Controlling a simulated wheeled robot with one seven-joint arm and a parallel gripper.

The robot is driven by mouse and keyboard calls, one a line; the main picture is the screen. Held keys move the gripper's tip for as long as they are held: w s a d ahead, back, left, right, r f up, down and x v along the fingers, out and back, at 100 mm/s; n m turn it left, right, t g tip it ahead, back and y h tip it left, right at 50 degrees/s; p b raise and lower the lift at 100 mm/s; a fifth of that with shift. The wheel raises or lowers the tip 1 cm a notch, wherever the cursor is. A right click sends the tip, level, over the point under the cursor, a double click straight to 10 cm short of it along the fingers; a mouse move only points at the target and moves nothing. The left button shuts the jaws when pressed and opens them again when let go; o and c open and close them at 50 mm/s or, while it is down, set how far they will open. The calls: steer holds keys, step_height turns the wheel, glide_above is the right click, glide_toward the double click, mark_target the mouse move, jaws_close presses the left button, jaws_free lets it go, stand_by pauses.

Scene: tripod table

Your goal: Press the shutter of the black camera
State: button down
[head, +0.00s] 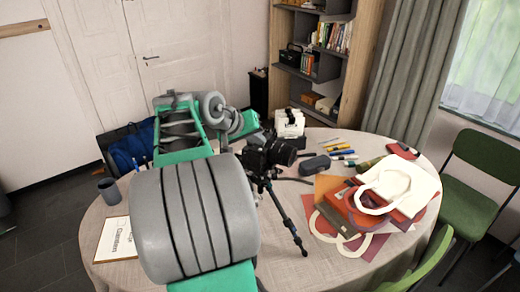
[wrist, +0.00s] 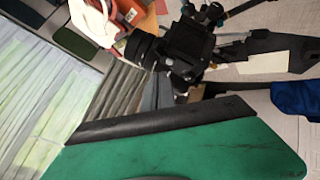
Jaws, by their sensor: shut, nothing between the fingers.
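The black camera (head: 258,157) stands upright on a small tripod (head: 292,228) on the table, its lens toward the right of the head view. It also shows in the wrist view (wrist: 187,42), tilted by my wrist's angle. I cannot make out its shutter button. My gripper (wrist: 160,121) shows as a green body with a black edge across the lower wrist view, close to the camera and apart from it in the picture. It is shut and empty; its fingertips are not clearly visible. My arm hides part of the table in the head view.
The oval table (head: 340,270) holds a grey mug (head: 109,191), a framed card (head: 115,240), a dark case (head: 314,165), several pens (head: 343,151) and a white bag (head: 398,182) on coloured sheets. Green chairs (head: 468,205) stand at right. A bookshelf (head: 352,60) stands behind.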

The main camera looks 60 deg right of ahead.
steer(key=shift+f, duration=0.1)
stand_by(0.5)
steer(key=shift+f, duration=0.35)
steer(key=shift+f+b, duration=0.3)
steer(key=shift+b, duration=0.15)
steer(key=shift+r, duration=0.1)
stand_by(0.3)
steer(key=shift+r+p, duration=0.6)
steer(key=shift+p, duration=0.05)
steer(key=shift+r, duration=0.1)
step_height(320, 180, up, 5)
steer(key=p, duration=0.4)
stand_by(0.5)
